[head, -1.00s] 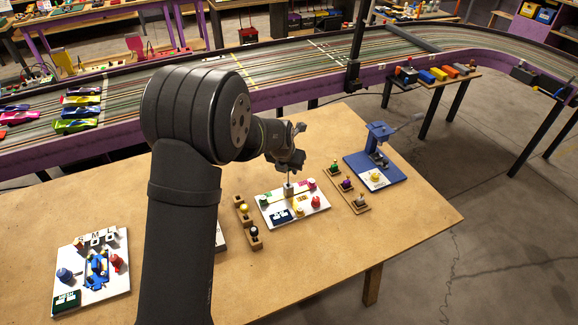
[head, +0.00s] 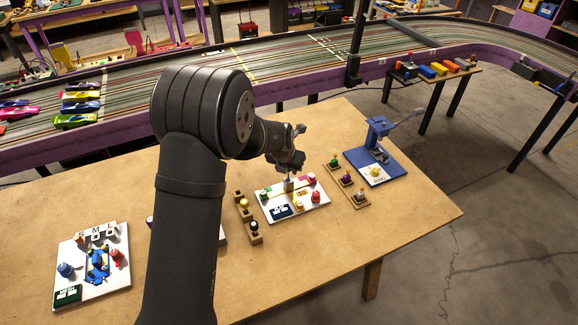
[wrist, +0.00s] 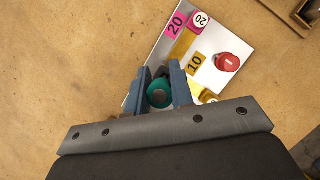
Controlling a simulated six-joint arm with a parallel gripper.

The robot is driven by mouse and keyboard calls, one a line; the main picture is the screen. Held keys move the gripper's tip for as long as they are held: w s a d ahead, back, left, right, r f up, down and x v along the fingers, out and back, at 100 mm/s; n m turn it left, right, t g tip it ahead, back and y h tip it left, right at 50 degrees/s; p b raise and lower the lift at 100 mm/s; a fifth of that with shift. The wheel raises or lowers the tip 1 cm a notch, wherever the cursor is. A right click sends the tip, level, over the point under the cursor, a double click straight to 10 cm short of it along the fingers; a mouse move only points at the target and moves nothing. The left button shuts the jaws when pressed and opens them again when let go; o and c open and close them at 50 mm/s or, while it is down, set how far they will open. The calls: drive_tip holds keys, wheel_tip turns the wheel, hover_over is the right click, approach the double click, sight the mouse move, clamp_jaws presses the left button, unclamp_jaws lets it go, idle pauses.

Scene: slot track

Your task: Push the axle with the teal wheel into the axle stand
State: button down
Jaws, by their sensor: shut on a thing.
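The teal wheel (wrist: 159,94) sits between the two blue-grey fingers of my gripper (wrist: 160,70) in the wrist view, and the fingers are shut on its axle assembly. In the head view my gripper (head: 288,174) is low over the white board (head: 325,201). A small grey block (head: 288,185), which looks like the axle stand, stands on the board directly under the gripper. The wheel is hidden by the gripper in the head view. How deep the axle sits in the stand cannot be seen.
The board also carries a red knob (head: 315,196), a yellow piece (head: 299,205) and a green piece (head: 264,196) close by. Wooden holders stand left (head: 256,238) and right (head: 361,201) of it. A blue press (head: 379,135) is at the back right. The front right tabletop is clear.

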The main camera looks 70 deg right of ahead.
drive_tip(key=shift+f, duration=1)
drive_tip(key=c, duration=1.2)
unclamp_jaws()
drive_tip(key=shift+o, duration=0.2)
drive_tip(key=v, duration=1.7)
drive_tip(key=shift+a, duration=0.15)
drive_tip(key=shift+r, duration=0.1)
